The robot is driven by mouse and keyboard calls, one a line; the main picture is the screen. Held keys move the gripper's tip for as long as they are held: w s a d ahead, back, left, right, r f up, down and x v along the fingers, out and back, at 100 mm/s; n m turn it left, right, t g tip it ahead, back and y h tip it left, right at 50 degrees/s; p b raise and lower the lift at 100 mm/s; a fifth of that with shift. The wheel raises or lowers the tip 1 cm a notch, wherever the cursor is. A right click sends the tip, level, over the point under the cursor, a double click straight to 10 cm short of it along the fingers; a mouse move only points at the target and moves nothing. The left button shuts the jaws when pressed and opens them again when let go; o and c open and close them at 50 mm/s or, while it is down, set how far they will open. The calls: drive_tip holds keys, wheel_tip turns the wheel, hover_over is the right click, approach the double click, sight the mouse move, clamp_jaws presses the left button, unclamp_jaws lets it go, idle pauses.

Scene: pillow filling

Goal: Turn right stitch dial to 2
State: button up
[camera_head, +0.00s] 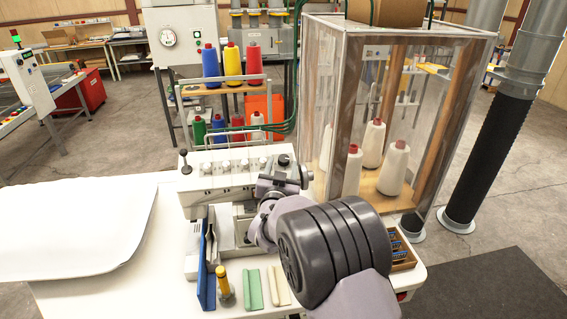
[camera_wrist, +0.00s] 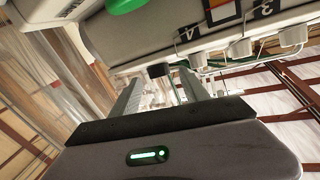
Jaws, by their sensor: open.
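White knobs (camera_wrist: 240,48) lie to the right, below printed labels. I cannot tell which one is the right stitch dial or read its setting. My arm hides the machine's right part in the head view.
A clear-walled cabinet (camera_head: 345,110) with thread cones stands close right of my gripper. A white pillow (camera_head: 70,225) lies at left.

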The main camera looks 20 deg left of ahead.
drive_tip(key=shift+x, duration=0.75)
clamp_jaws()
drive_tip(key=shift+d+f+n+y+b, duration=0.25)
drive_tip(key=shift+y+b, duration=0.25)
drive_tip(key=shift+b, duration=0.55)
drive_tip(key=shift+r+n+g+y+b, duration=0.15)
drive_tip(key=shift+n+g+y+b, duration=0.15)
drive_tip(key=shift+n+y+b, duration=0.4)
drive_tip(key=shift+r, duration=0.15)
